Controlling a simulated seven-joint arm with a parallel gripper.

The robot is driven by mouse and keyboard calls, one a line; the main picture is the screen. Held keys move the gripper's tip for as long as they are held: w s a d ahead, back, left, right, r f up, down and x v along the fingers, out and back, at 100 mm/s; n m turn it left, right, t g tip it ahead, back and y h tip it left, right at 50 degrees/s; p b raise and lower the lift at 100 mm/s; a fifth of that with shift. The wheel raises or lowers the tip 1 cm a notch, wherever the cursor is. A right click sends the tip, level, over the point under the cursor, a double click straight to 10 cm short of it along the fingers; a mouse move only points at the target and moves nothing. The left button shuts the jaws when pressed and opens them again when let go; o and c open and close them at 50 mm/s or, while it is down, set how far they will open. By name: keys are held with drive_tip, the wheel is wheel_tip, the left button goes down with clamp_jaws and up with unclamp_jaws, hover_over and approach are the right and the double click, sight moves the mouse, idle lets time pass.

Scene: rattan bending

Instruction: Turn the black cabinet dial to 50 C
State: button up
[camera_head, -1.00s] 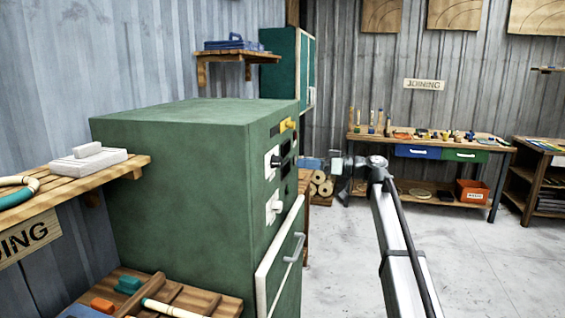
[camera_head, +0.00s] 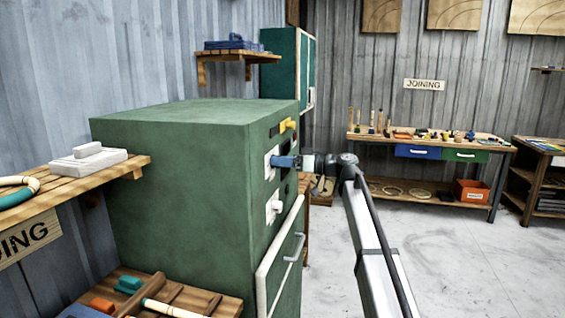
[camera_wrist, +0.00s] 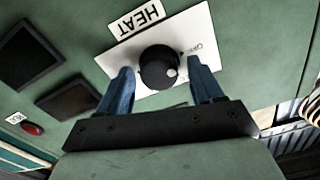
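The black dial (camera_wrist: 158,67) sits on a white plate (camera_wrist: 118,65) under a HEAT label (camera_wrist: 140,17) on the green cabinet (camera_head: 175,180). A pale dot shows at the dial's lower right, and OFF is printed to its right. Other scale marks are too small or hidden to read. My gripper (camera_wrist: 163,85) has its two blue fingers on either side of the dial, with a small gap visible on each side. In the head view my gripper (camera_head: 276,161) reaches the white plate (camera_head: 270,166) from the right and hides the dial.
Two dark panels (camera_wrist: 28,55) and a red button (camera_wrist: 32,128) are near the dial. Below it on the cabinet front are a white control (camera_head: 273,208) and a door handle (camera_head: 295,247). A yellow part (camera_head: 288,125) sits above. Floor to the right is clear.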

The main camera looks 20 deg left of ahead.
drive_tip(key=c, duration=1)
drive_tip(key=shift+m, duration=0.4)
drive_tip(key=m, duration=1.1)
drive_tip(key=shift+w+f, duration=0.15)
drive_tip(key=o, duration=1.1)
drive_tip(key=shift+c, duration=0.2)
